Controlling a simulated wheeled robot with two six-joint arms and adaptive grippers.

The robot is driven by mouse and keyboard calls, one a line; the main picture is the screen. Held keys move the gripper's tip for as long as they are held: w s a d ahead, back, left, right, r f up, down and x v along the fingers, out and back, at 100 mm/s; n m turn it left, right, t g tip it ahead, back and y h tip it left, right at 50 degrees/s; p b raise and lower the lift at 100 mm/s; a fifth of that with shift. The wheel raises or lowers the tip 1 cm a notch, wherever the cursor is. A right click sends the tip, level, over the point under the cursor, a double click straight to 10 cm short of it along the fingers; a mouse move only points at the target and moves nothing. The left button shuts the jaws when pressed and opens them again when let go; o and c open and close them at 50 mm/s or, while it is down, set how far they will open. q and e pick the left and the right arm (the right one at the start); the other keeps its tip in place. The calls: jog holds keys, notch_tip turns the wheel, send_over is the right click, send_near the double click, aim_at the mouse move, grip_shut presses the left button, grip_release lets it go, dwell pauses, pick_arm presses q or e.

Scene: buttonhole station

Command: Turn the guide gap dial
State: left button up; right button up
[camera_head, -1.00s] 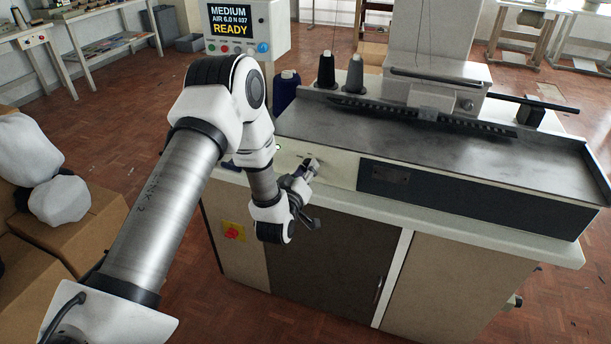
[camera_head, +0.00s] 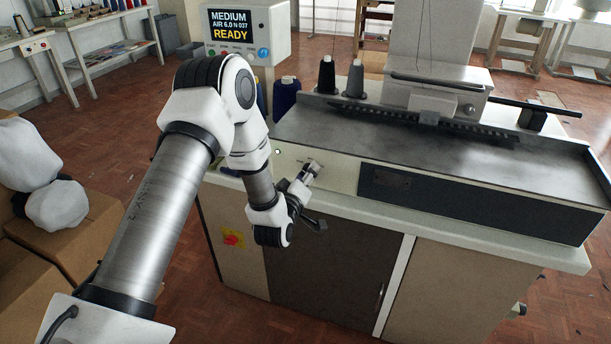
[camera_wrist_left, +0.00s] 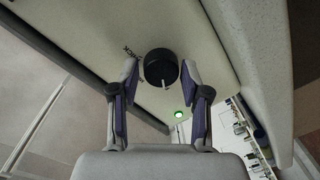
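The dial is a round black knob (camera_wrist_left: 161,67) with a light pointer mark, on the machine's cream front panel in the left wrist view. My left gripper (camera_wrist_left: 160,70) is open, with one fingertip on each side of the knob and a narrow gap showing at both sides. I cannot tell how deep the fingertips reach along the knob. In the head view my left gripper (camera_head: 314,168) is at the cream front panel (camera_head: 341,172), left of the dark panel, and the knob is not clearly visible there. My right gripper is not in view.
A green light (camera_wrist_left: 178,114) glows beside the knob. The display box (camera_head: 246,30) reads READY. A red switch (camera_head: 232,240) is on the cabinet below. Cardboard boxes (camera_head: 75,228) stand at the left.

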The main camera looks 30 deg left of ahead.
pick_arm(q)
jog(key=shift+w, duration=0.1)
jog(key=v, duration=1.2)
